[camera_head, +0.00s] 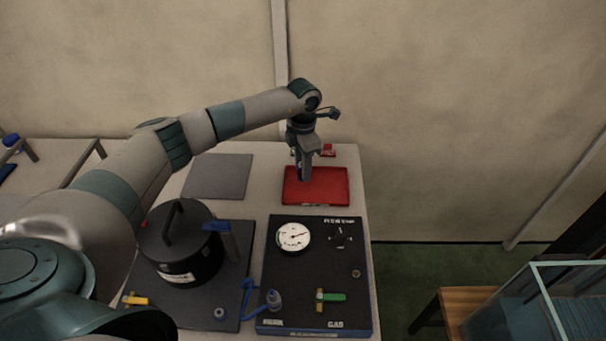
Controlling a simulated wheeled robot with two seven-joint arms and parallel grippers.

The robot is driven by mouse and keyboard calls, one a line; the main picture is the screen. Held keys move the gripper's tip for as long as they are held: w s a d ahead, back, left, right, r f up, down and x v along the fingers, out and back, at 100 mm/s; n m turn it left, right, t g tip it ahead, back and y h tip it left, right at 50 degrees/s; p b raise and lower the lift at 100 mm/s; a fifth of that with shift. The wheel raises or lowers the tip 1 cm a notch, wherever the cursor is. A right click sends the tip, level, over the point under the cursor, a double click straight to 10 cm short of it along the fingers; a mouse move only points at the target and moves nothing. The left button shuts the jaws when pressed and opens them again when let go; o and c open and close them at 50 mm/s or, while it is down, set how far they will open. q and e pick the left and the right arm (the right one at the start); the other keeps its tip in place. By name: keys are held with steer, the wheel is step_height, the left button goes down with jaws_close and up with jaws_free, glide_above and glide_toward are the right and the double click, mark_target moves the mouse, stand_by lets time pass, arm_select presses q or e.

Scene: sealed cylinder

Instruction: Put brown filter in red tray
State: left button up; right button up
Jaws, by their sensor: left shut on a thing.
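The red tray (330,187) lies flat near the back right of the table. My left gripper (304,178) reaches in from the left and points down over the left part of the tray. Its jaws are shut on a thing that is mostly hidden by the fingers. I cannot make out the colour of the held thing, and no brown filter shows clearly elsewhere. I cannot tell whether the held thing touches the tray. My right gripper is not in view.
A black lidded cylinder (180,255) stands on a dark mat at the left. A black panel (310,270) with a white gauge (292,236) and a green-handled valve (332,297) lies in front of the tray. A grey mat (218,177) lies bare left of the tray.

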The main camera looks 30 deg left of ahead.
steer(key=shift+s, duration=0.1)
arm_select(q)
steer(key=shift+f, duration=0.15)
steer(key=shift+f+p, duration=0.35)
steer(key=shift+p, duration=0.05)
step_height(320, 180, down, 2)
steer(key=shift+p, duration=0.5)
steer(key=shift+f, duration=0.55)
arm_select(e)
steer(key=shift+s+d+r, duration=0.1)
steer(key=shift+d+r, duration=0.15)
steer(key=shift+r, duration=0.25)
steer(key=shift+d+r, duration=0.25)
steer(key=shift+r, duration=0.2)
